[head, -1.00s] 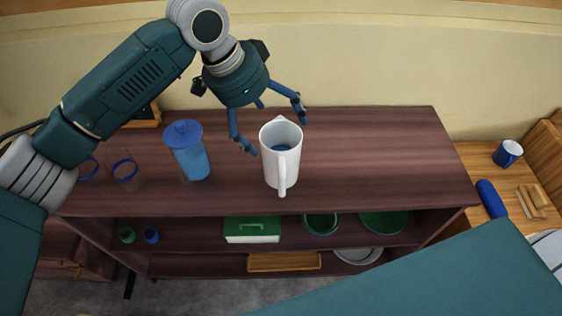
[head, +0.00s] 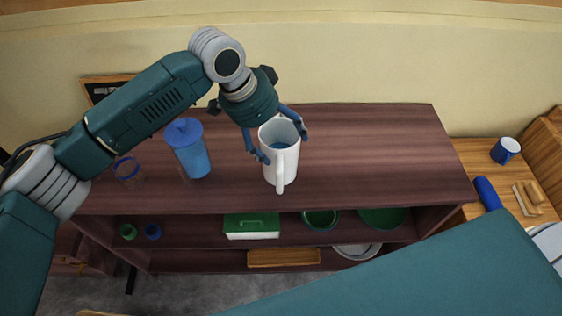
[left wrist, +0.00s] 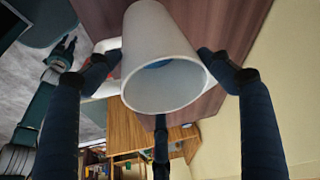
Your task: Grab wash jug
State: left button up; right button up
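The wash jug is a tall white jug (head: 281,163) with a handle at its front and something blue inside. It stands upright on the dark wooden shelf top, and it also shows large in the left wrist view (left wrist: 165,60). My left gripper (head: 284,143) is at the jug's upper part, with blue fingers on both sides of it. In the left wrist view the fingers (left wrist: 160,62) are spread around the jug; whether they touch it I cannot tell.
A blue lidded pitcher (head: 190,150) and a blue-rimmed glass (head: 127,170) stand left of the jug on the shelf top (head: 380,150). The top right of the jug is clear. A blue mug (head: 505,150) sits on a side table at the right.

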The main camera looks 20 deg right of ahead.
pick_arm(q)
jog(key=shift+w+a, duration=0.1)
jog(key=c, duration=0.6)
